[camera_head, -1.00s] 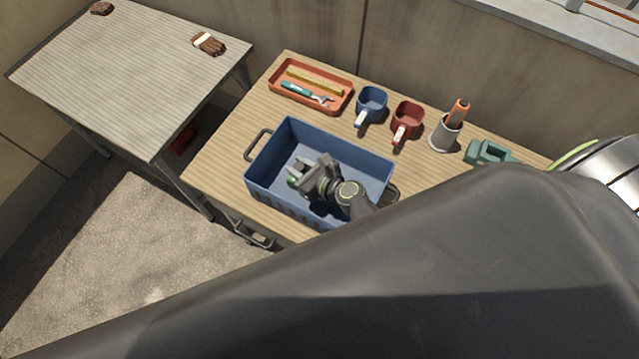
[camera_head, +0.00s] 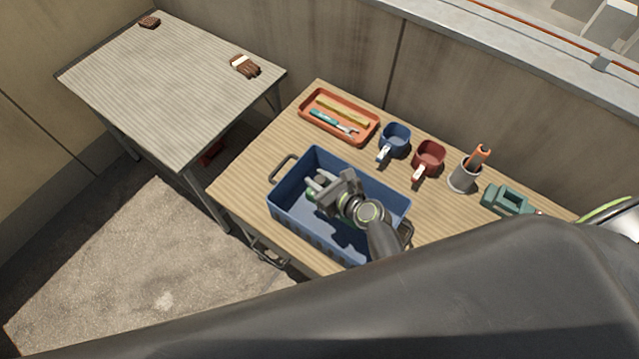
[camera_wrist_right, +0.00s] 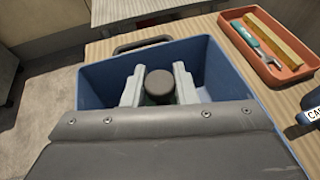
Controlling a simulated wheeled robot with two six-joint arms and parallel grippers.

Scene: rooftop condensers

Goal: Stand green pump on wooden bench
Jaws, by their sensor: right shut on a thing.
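The green pump (camera_wrist_right: 158,88) shows in the right wrist view as a dark round cap over a green body, between the two fingers of my right gripper (camera_wrist_right: 157,92). In the head view only a small green part of the pump (camera_head: 311,196) shows by the fingers. My right gripper (camera_head: 319,187) is shut on it, over the blue bin (camera_head: 290,222); how high the pump's base is cannot be told. The bin stands on a wooden-topped table (camera_head: 243,177). A grey plank-topped table (camera_head: 165,95) stands to the left. My left gripper is not in view.
Behind the bin are an orange tray (camera_head: 309,112) with tools, a blue mug (camera_head: 396,138), a red mug (camera_head: 429,157), a grey cup (camera_head: 462,180) and a teal tool (camera_head: 507,199). The left table holds a brush (camera_head: 244,66) and a brown block (camera_head: 149,22); its middle is clear.

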